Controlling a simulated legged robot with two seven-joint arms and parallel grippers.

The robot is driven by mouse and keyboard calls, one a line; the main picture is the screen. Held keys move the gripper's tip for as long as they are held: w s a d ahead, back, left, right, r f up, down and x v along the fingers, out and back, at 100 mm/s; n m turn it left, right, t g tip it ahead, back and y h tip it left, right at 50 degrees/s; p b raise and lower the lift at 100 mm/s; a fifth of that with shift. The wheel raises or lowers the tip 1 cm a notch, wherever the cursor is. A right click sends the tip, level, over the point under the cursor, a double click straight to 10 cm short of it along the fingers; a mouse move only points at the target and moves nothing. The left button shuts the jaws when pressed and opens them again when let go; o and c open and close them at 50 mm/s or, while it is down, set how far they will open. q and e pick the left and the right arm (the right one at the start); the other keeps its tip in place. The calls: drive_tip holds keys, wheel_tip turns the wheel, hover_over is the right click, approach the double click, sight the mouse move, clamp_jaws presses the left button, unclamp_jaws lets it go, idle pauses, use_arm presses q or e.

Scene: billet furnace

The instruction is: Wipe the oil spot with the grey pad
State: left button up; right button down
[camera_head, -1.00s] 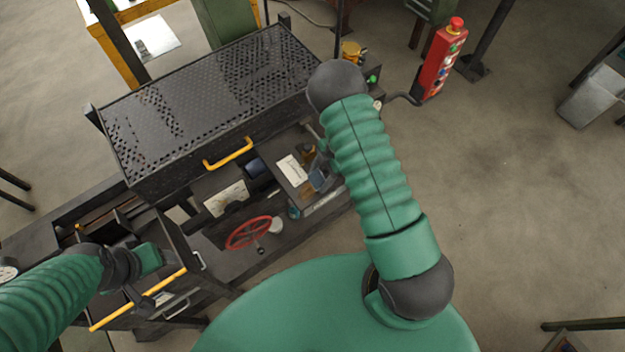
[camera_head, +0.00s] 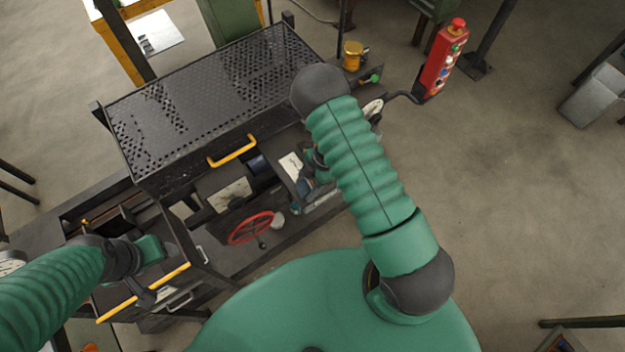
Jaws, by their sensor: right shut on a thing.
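My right gripper (camera_head: 308,186) is low over the dark bench shelf, beside a white label plate (camera_head: 291,165). My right forearm and elbow hide much of it from above. It is shut on a small grey-blue thing, which I take to be the grey pad; its outline is unclear. I cannot make out the oil spot; it may be hidden by the arm or lost on the dark surface. My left gripper (camera_head: 146,290) is over the dark drawer box at the lower left, and its jaw opening is not clear.
A perforated black hood (camera_head: 210,105) with a yellow handle (camera_head: 232,151) stands behind the shelf. A red handwheel (camera_head: 251,228) is left of my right gripper. A yellow-topped pot (camera_head: 352,55) and a red button box (camera_head: 444,58) are at the back right.

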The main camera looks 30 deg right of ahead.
drive_tip(key=shift+s+a, duration=0.1)
drive_tip(key=shift+a, duration=0.8)
drive_tip(key=shift+a+f, duration=0.15)
drive_tip(key=shift+f, duration=0.05)
drive_tip(key=shift+w+d+f, duration=0.1)
drive_tip(key=shift+d, duration=0.95)
drive_tip(key=shift+w+d+f, duration=0.1)
drive_tip(key=shift+d, duration=0.95)
drive_tip(key=shift+w+d, duration=0.1)
drive_tip(key=shift+d, duration=1.95)
